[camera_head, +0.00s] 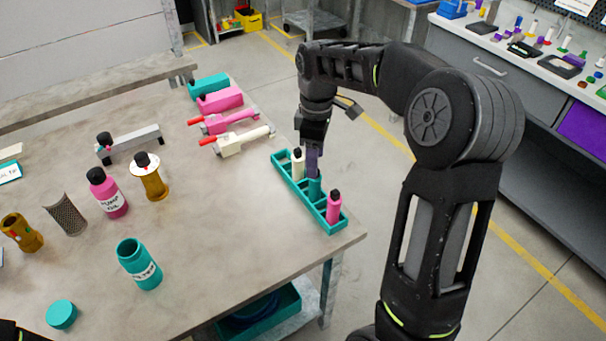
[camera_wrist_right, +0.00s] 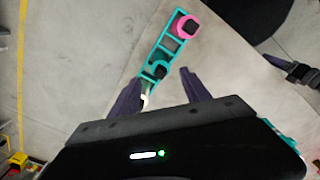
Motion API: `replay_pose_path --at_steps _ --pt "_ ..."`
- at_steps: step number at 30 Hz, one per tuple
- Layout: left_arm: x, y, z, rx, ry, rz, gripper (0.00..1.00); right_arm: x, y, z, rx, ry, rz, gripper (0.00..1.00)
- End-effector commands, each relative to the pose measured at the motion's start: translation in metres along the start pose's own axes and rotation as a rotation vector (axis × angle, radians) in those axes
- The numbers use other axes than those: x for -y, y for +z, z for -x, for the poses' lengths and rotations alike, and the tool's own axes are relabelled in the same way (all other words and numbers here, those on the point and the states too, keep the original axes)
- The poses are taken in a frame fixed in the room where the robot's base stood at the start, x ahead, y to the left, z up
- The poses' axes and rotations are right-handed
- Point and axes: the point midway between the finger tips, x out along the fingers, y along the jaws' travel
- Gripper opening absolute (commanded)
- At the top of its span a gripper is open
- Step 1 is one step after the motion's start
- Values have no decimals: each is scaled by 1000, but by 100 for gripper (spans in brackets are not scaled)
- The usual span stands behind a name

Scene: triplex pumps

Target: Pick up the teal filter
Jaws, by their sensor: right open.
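A teal rack (camera_head: 284,172) at the table's right corner holds a white bottle (camera_head: 298,163), a teal bottle (camera_head: 314,190) and a pink bottle (camera_head: 334,208), upright and black-capped. My right gripper (camera_head: 313,172) points down above the rack at the teal bottle. A larger open teal jar labelled FILTER (camera_head: 139,266) stands at the front of the table, apart from my gripper.
A teal lid (camera_head: 62,314) lies near the front edge. A pink oil bottle (camera_head: 107,194), a brass part (camera_head: 150,178) and a mesh sleeve (camera_head: 67,214) stand at left. Pink and white tools (camera_head: 228,122) lie behind the rack.

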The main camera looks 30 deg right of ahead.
Motion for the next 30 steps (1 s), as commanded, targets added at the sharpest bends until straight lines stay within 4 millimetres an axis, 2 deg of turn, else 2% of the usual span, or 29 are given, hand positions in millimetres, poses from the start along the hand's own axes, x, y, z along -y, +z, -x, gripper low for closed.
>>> replay_pose_path --at_steps 9,18,26,30 --pt "0 1 0 1 0 0 75 0 0 -1 0 0 0 55" --pt "-1 0 2 1 0 0 75 0 1 -26 1 -1 -1 55" --pt "-1 0 2 1 0 0 75 0 0 -27 0 0 -1 55" --pt "-2 0 5 1 0 0 75 0 1 -34 1 -2 -1 55"
